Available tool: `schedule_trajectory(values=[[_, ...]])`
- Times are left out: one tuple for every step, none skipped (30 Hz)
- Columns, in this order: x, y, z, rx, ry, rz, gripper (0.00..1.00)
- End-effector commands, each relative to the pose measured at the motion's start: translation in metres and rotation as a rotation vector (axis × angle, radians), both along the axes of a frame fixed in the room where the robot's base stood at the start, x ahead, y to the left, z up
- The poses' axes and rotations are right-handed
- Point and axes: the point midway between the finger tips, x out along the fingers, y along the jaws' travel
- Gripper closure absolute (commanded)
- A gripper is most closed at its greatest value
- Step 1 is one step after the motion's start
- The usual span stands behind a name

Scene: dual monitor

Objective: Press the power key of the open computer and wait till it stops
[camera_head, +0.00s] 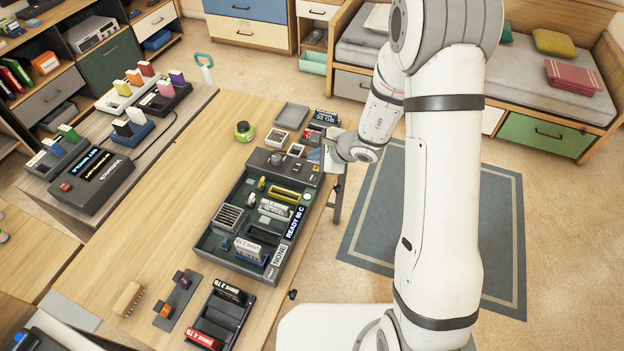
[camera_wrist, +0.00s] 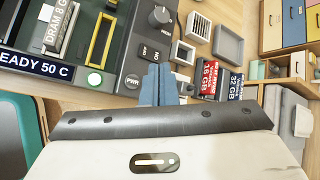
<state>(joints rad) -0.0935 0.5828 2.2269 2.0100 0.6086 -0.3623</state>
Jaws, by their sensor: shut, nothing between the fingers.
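The open computer (camera_head: 213,241) is a dark case on the wooden table, with boards and a yellow-framed slot inside. Its display (camera_head: 296,222) reads READY 50 C; it also shows in the wrist view (camera_wrist: 35,64). The grey key marked PWR (camera_wrist: 131,83) is on the case's end panel in the wrist view; in the head view I cannot make it out. My gripper (camera_wrist: 158,74) has its blue fingers shut together and empty, just right of the PWR key in the picture. I cannot tell whether the fingers touch the panel, and they hide part of it.
A black knob (camera_wrist: 160,17) is on the same panel. Red (camera_wrist: 209,79) and dark blue (camera_wrist: 232,86) memory boxes stand close to the gripper. A grey tray (camera_wrist: 229,45) lies beyond.

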Motion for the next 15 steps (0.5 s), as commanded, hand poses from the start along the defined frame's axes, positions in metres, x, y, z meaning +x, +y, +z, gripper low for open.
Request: schedule_trajectory(values=[[0.0,0.0,-0.012,0.0,0.003,0.0,1.0],[0.0,0.0,-0.016,0.001,0.003,-0.001,1.0],[0.0,0.0,-0.022,0.0,0.003,-0.001,1.0],[0.0,0.0,-0.027,0.0,0.003,-0.001,1.0],[0.0,0.0,-0.031,0.0,0.003,0.0,1.0],[0.0,0.0,-0.037,0.0,0.003,-0.001,1.0],[0.0,0.0,-0.042,0.0,0.003,-0.001,1.0],[0.0,0.0,-0.047,-0.001,0.002,0.0,1.0],[0.0,0.0,-0.053,0.0,0.0,0.0,1.0],[0.0,0.0,-0.056,0.0,-0.001,0.001,1.0],[0.0,0.0,-0.058,0.0,-0.001,0.001,1.0],[0.0,0.0,-0.061,0.0,-0.001,0.001,1.0],[0.0,0.0,-0.063,0.0,-0.001,0.001,1.0],[0.0,0.001,-0.064,0.0,-0.001,0.001,1.0],[0.0,0.001,-0.065,0.0,-0.001,0.001,1.0]])
